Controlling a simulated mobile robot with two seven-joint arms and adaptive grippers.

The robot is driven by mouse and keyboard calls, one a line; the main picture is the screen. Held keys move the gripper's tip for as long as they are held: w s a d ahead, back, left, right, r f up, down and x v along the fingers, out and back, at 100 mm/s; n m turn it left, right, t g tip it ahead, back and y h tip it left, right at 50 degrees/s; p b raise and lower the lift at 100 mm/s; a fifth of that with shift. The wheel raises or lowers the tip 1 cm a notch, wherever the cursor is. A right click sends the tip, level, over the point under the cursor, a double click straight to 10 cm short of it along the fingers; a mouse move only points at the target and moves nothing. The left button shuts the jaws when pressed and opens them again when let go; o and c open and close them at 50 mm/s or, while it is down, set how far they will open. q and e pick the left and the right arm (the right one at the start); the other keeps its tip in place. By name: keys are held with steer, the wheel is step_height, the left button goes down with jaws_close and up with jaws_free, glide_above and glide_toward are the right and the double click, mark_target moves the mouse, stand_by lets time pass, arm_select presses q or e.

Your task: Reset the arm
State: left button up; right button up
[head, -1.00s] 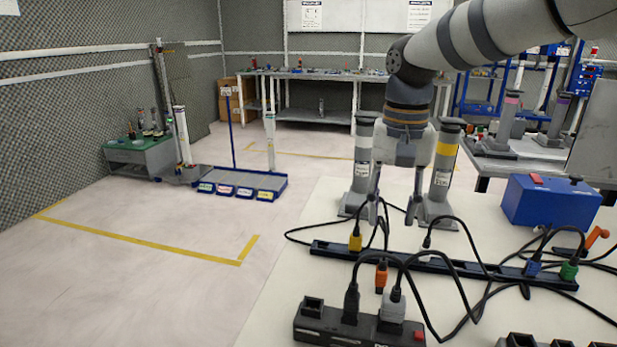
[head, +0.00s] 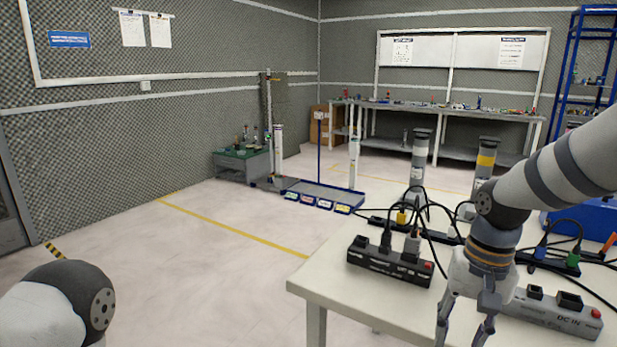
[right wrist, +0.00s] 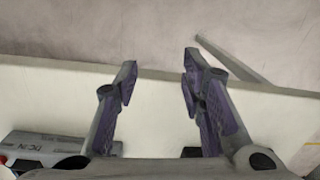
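My right gripper (head: 463,325) hangs over the front part of the white table (head: 330,275), fingers pointing down. In the right wrist view the gripper (right wrist: 158,75) has its two fingers spread apart with nothing between them, above the table's edge and the floor. My left arm shows only as a rounded grey and black link at the lower left of the head view; its gripper is out of the frame.
On the table are a black power strip (head: 388,266), a grey "DC IN" strip (head: 550,314), a long black rail with coloured plugs, and loose cables. Upright posts (head: 419,165) stand at the table's far side. The floor (head: 190,270) to the left is clear.

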steer(key=s+a+f+n+g, duration=0.1)
steer(key=s+a+f, duration=0.1)
steer(key=s+f, duration=0.65)
steer(key=s+a+f+n, duration=0.15)
steer(key=s+f, duration=0.35)
steer(key=f, duration=0.6)
steer(key=s+d+f+n, duration=0.1)
steer(key=s+f, duration=0.1)
steer(key=s, duration=0.8)
steer(key=s+d+f+g, duration=0.1)
steer(key=s+f, duration=0.1)
steer(key=s, duration=0.9)
steer(key=shift+f+n+h, duration=0.25)
steer(key=shift+n+h, duration=0.1)
steer(key=shift+h, duration=0.05)
